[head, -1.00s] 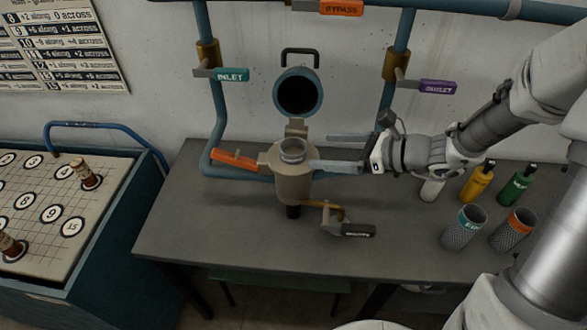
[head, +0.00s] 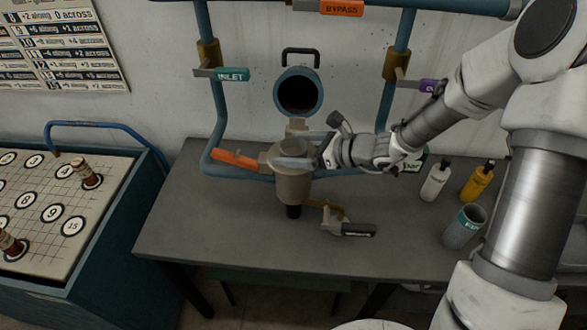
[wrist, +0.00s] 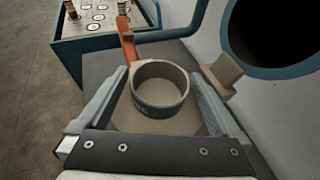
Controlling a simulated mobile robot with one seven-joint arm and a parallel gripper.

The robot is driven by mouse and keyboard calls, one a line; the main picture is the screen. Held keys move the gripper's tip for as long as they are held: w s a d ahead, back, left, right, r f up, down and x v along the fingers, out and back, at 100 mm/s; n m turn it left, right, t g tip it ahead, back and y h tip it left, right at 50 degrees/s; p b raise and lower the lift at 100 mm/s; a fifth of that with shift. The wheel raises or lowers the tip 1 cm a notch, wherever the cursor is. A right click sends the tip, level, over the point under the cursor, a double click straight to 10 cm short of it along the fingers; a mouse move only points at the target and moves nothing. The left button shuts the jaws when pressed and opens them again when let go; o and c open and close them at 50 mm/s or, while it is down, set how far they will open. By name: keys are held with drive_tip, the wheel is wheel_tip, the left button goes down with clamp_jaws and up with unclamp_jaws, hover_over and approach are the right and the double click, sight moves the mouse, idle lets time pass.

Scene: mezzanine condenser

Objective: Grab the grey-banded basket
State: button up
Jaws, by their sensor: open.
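The grey-banded basket (wrist: 158,108) sits in the tan strainer housing (head: 293,186). In the wrist view its grey rim stands up out of the housing, with partly readable lettering on the band. In the head view my fingers mostly hide it. My gripper (head: 296,150) is open over the housing top. In the wrist view its two fingers lie on the left and right of the rim, with a gap on each side. The housing's round blue lid (head: 298,73) stands open behind it.
An orange handle (head: 235,160) is left of the housing; a black-handled valve (head: 350,229) is at lower right. A teal-banded basket (head: 462,228), a white bottle (head: 434,184) and a yellow bottle (head: 477,184) stand right. Pipes run behind. The bench's left front is clear.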

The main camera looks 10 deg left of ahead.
clamp_jaws()
idle(0.4)
drive_tip(key=shift+r, duration=0.2)
